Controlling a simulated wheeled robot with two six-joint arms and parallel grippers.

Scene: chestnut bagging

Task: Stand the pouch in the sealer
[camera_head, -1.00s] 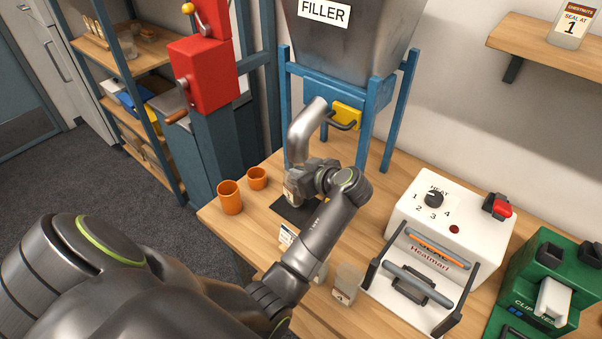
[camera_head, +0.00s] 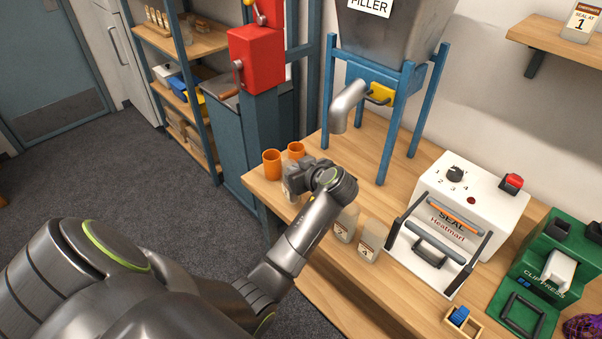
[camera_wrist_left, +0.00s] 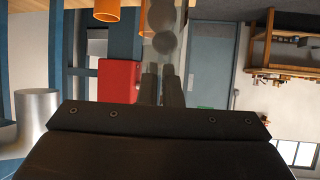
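My left gripper (camera_head: 294,180) is shut on a clear pouch (camera_head: 290,190), over the left end of the bench by the orange cups. In the left wrist view the fingers (camera_wrist_left: 160,88) pinch the see-through pouch (camera_wrist_left: 159,32), with dark round chestnuts in it. The white heat sealer (camera_head: 487,197), with a dial, a red button and a grey bar handle, stands to the right, well apart from the pouch. The dial's setting is too small to read. My right gripper is out of view.
Two labelled pouches (camera_head: 370,240) stand between my arm and the sealer. The filler spout (camera_head: 347,105) hangs behind the gripper. Orange cups (camera_head: 271,164) stand at the left edge. A green clip press (camera_head: 548,270) is right of the sealer.

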